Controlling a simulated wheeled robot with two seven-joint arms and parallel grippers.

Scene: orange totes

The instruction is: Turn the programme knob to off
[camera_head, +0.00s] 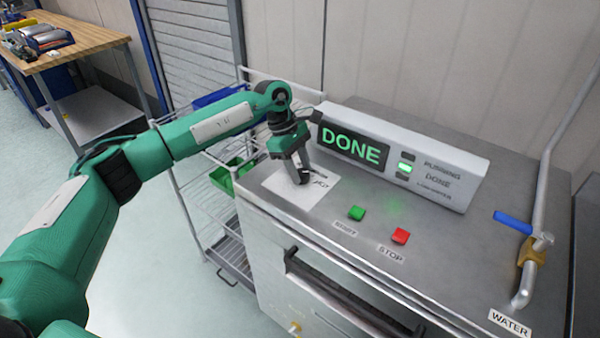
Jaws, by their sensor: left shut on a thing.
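The programme knob (305,177) is a small dark shape on a white label plate (296,196) at the left of the steel machine top. My left gripper (299,174) points down over the plate and is shut on the knob. The fingers hide most of the knob, so its pointer setting cannot be read. The plate's printing is partly covered and too small to read. My right gripper is not in view.
The machine's display (353,145) reads DONE, with a green lamp (405,167) lit beside it. A green START button (356,213) and red STOP button (400,236) are in front. A water pipe (543,190) stands at right. A wire rack (205,190) is at left.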

